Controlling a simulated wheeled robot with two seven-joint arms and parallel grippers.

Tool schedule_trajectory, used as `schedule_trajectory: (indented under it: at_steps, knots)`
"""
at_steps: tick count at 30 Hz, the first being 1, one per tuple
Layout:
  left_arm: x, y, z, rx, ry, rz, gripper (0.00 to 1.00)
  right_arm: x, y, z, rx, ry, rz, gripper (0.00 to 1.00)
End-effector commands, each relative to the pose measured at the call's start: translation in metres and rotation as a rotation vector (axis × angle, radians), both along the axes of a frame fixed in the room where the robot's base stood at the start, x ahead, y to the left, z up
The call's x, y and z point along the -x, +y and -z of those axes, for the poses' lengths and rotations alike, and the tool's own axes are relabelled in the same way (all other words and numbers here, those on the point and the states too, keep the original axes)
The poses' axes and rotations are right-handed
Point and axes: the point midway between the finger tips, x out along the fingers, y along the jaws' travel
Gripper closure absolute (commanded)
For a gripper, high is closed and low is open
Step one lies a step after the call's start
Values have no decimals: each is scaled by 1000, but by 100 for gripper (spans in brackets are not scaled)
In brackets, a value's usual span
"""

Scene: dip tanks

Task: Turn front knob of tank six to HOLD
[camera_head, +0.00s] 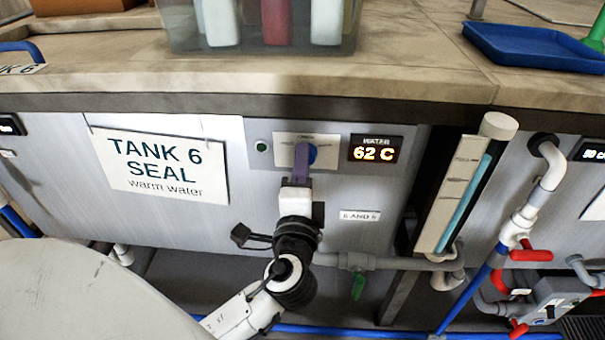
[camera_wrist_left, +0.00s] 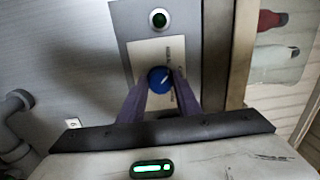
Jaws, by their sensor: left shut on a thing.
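The blue front knob (camera_head: 312,154) sits on a pale label plate (camera_head: 284,140) on the front panel of tank six, left of the display reading 62 C. In the left wrist view the knob (camera_wrist_left: 160,80) shows a white pointer mark slanting to the upper right; the plate's lettering is too small to read. My left gripper (camera_head: 303,158) reaches up to the panel. Its purple fingers (camera_wrist_left: 161,88) stand on either side of the knob, shut on it, and partly hide it in the head view. My right gripper is not in view.
A white sign (camera_head: 155,165) reads TANK 6 SEAL, warm water. A green indicator (camera_head: 262,146) is left of the plate. A sight gauge (camera_head: 463,190) and pipes stand to the right. A grey pipe with a green valve handle (camera_head: 358,286) runs below. The counter overhangs above.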

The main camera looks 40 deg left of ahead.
Motion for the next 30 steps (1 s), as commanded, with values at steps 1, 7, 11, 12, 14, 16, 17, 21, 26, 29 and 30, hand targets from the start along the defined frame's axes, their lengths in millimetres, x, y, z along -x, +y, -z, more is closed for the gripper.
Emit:
schedule_trajectory:
  at_steps: [1,7,11,12,14,16,17,21,26,29,30]
  knots:
    - [1,1,5,34,-19,-4,92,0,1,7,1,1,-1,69]
    - [1,1,4,134,-80,-4,92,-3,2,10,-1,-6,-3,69]
    - [0,0,3,176,-105,-2,92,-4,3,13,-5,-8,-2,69]
    - [0,0,3,186,-112,-3,92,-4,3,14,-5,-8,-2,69]
    - [0,0,3,198,-119,-3,92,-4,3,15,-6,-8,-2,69]
    - [0,0,2,208,-125,-3,92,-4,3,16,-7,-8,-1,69]
    - [0,0,2,211,-127,-3,92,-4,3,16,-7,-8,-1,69]
    - [0,0,2,219,-132,-3,92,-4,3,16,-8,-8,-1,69]
    - [0,0,2,220,-133,-3,92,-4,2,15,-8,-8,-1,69]
    - [0,0,2,219,-132,-3,92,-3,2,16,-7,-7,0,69]
    - [0,0,2,219,-132,-3,92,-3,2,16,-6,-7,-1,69]
